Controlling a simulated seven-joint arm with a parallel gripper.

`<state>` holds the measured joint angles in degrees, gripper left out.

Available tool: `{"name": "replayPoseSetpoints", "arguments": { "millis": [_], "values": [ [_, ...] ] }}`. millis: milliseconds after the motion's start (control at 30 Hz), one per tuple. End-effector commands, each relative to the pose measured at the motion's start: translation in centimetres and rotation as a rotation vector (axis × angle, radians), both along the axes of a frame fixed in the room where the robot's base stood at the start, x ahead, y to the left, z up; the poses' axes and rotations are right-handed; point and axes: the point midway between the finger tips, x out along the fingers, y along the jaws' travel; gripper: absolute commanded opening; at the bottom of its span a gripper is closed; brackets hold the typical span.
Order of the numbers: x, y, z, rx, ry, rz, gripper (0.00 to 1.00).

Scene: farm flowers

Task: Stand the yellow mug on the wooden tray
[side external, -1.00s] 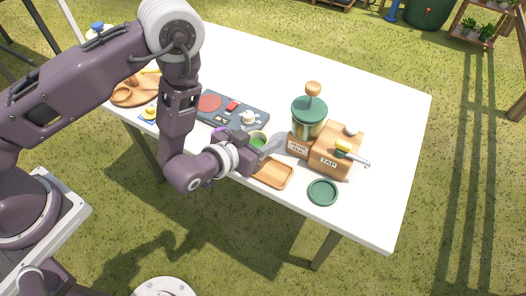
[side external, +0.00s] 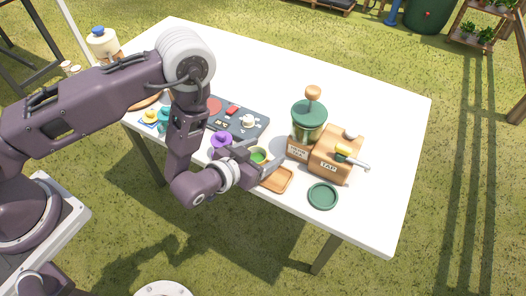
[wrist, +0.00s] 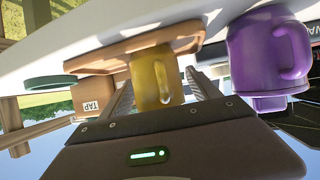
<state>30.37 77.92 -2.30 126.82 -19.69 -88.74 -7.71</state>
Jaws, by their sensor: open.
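The yellow mug (wrist: 157,82) is between my gripper's two fingers in the wrist view, which shows the scene upside down. My gripper (wrist: 163,92) is open, with a finger on each side of the mug and gaps visible. In the side view, the mug (side external: 258,156), green inside, is upright at the far left corner of the wooden tray (side external: 278,179). My gripper (side external: 262,168) covers its lower part there. The tray (wrist: 100,62) also shows behind the mug in the wrist view. I cannot tell whether the mug's base rests on the tray.
A purple mug (side external: 221,140) stands close to the left of my gripper; it also shows large in the wrist view (wrist: 255,55). The hob (side external: 250,128) is behind. A wooden tap block (side external: 335,155) and green saucer (side external: 322,195) are to the right. The right table end is clear.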

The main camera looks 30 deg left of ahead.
Motion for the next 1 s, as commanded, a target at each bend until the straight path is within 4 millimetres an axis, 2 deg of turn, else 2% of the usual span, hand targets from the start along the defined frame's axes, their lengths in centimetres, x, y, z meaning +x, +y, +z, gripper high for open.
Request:
{"name": "replayPoseSetpoints", "arguments": {
  "millis": [67, 300, 400, 667, 767, 867, 933, 1000],
  "values": [
    [-0.4, 0.0, 0.4, 0.001, 0.003, 0.000, 0.71],
    [-5.0, 0.8, 2.6, 0.002, 0.004, -0.003, 0.71],
    [-6.2, 1.1, 3.1, 0.002, 0.003, -0.002, 0.71],
    [-6.7, 1.2, 3.5, -0.001, 0.001, 0.000, 0.71],
    [-5.9, 1.2, 4.4, -0.014, 0.015, 0.017, 0.71],
    [-3.8, 1.5, 7.2, -0.052, 0.071, 0.062, 0.71],
    [-2.2, 2.0, 10.5, -0.088, 0.133, 0.095, 0.71],
    [-1.5, 2.9, 14.3, -0.118, 0.202, 0.111, 0.71]
  ]
}}
